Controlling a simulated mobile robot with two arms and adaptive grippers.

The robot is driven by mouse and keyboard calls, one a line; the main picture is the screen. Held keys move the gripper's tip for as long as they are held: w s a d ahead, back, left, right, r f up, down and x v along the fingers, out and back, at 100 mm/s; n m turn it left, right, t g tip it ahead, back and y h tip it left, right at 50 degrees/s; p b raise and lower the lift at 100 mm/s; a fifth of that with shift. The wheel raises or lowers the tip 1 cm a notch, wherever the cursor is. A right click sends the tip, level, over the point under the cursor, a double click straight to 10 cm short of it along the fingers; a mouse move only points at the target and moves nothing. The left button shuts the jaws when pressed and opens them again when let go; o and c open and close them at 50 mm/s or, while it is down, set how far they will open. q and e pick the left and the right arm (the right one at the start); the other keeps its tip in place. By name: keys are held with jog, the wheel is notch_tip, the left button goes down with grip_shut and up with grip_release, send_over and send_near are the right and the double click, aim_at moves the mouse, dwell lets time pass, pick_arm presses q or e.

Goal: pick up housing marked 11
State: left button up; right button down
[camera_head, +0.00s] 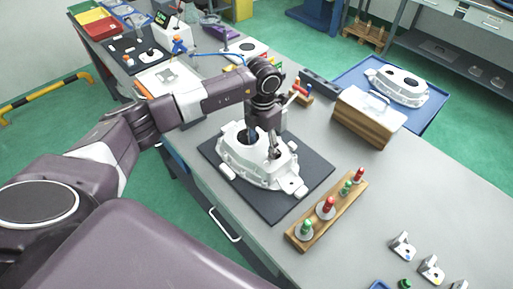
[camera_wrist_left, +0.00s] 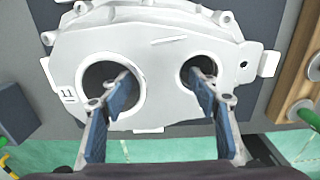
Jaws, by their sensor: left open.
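The housing marked 11 (camera_head: 252,170) is a white casting with two round holes, lying on a dark mat (camera_head: 305,185) on the grey bench. In the left wrist view, the housing (camera_wrist_left: 160,60) shows the mark 11 at its left edge. My left gripper (camera_head: 263,146) is over the housing, pointing down. In the left wrist view its blue-padded fingers (camera_wrist_left: 162,84) are open, one at each hole, with the wall between the holes between them. How deep the tips reach is hard to tell. My right gripper is not in view.
A wooden rack (camera_head: 325,212) with red and green plugs stands right of the mat. A wooden block (camera_head: 368,115) is behind it. Small metal brackets (camera_head: 403,246) lie at the front right. Another white housing (camera_head: 397,85) sits on a blue surface (camera_head: 437,97) beyond the bench.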

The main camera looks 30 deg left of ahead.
pick_arm(q)
jog(key=shift+c, duration=0.2)
grip_shut()
jog(key=shift+w+r, duration=0.15)
